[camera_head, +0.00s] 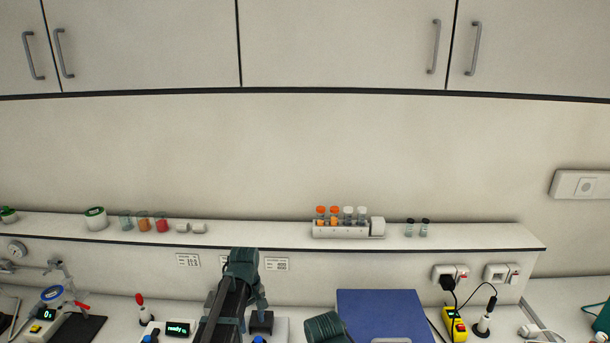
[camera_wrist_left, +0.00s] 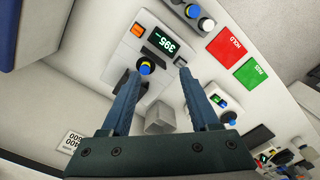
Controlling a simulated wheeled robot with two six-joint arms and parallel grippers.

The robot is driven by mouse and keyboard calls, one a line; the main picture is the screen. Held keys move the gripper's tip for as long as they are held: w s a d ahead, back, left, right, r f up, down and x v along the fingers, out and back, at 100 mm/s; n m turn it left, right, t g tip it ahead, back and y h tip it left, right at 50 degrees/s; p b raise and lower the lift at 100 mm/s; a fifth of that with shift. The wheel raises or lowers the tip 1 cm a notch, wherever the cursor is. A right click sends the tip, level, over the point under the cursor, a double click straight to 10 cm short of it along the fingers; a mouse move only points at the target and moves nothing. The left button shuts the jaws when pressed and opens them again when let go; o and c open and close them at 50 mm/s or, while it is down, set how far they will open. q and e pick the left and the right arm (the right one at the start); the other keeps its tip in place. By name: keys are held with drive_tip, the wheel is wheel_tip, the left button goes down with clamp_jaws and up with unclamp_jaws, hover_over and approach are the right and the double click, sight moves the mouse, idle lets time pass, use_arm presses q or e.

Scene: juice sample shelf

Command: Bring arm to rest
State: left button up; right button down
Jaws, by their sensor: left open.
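My left arm (camera_head: 243,265) reaches up from the bottom of the head view and bends down over the bench. My left gripper (camera_wrist_left: 160,78) shows in the left wrist view with its two dark fingers apart. Nothing is held between them. Beyond the fingers are a white instrument with a lit display (camera_wrist_left: 168,43) and a grey block (camera_wrist_left: 160,119); I cannot tell how far off they are. My right gripper is not in view.
The shelf holds a rack (camera_head: 340,231) with orange- and white-capped tubes, several jars to its left, and two small dark-capped vials (camera_head: 417,228) to its right. A blue box (camera_head: 385,312) stands on the bench. Red (camera_wrist_left: 227,42) and green (camera_wrist_left: 252,74) cards lie beside the instrument.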

use_arm(q)
drive_tip(key=s+d+f+m+b, duration=0.4)
drive_tip(key=s+f+m+b, duration=0.2)
drive_tip(key=s+f+b, duration=0.4)
drive_tip(key=s+d+f+m+y+b, duration=0.1)
drive_tip(key=s+d+f+m+b, duration=0.4)
drive_tip(key=s+f+b, duration=0.5)
drive_tip(key=shift+s+f+m+b, duration=0.4)
drive_tip(key=shift+f+m, duration=0.1)
drive_tip(key=shift+f, duration=0.2)
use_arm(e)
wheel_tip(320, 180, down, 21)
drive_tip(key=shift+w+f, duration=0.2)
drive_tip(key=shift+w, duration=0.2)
use_arm(q)
drive_tip(key=shift+d, duration=0.1)
